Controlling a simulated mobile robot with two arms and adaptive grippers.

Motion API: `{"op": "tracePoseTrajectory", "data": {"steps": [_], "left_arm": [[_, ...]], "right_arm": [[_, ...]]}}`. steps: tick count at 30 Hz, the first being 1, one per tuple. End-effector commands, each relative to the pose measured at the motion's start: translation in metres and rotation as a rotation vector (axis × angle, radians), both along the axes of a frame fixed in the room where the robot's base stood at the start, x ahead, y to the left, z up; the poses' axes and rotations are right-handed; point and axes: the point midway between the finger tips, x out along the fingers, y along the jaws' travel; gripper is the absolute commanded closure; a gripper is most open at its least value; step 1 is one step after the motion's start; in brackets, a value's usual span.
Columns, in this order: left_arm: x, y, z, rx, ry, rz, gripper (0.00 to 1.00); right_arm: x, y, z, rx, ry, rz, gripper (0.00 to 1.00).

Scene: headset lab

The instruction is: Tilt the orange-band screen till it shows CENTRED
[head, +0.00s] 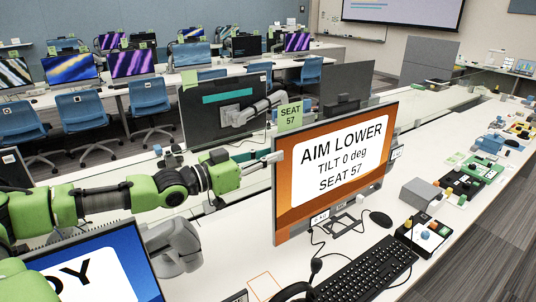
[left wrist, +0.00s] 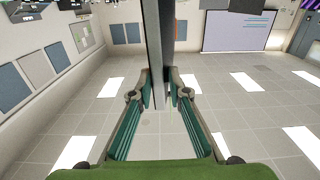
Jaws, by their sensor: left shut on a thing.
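The orange-band screen (head: 285,212) stands upright on the white desk. It reads "AIM LOWER", "TILT 0 deg" and "SEAT 57". My left gripper (head: 268,163) is at the screen's left edge, about halfway up. In the left wrist view, the two fingers (left wrist: 160,88) stand one on each side of the thin grey screen edge (left wrist: 158,45) and are shut on it. The fingertips are too small to make out in the head view. My right gripper is in neither view.
A keyboard (head: 362,272), a mouse (head: 381,219) and cables lie in front of the screen. A blue screen (head: 100,262) stands at lower left. A grey box (head: 421,193) sits to the right.

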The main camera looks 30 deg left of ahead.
Motion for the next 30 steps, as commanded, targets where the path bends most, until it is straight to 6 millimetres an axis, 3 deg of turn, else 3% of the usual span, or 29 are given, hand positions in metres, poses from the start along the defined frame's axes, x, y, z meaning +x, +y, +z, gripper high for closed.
{"op": "tracePoseTrajectory", "data": {"steps": [6, 7, 9, 30], "left_arm": [[-0.0009, -0.0022, -0.0011, 0.001, 0.004, -0.004, 1.00], [-0.0009, -0.0022, -0.0011, 0.001, 0.004, -0.004, 0.81], [-0.0008, -0.0021, -0.0010, 0.000, 0.003, -0.004, 0.67], [0.0007, 0.0037, 0.0028, -0.045, 0.026, -0.002, 0.67]], "right_arm": [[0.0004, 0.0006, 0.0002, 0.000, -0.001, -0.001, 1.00], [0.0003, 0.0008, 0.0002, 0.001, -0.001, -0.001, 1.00], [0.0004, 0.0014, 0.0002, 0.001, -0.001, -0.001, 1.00], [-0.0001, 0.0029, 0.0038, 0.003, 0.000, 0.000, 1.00]]}}
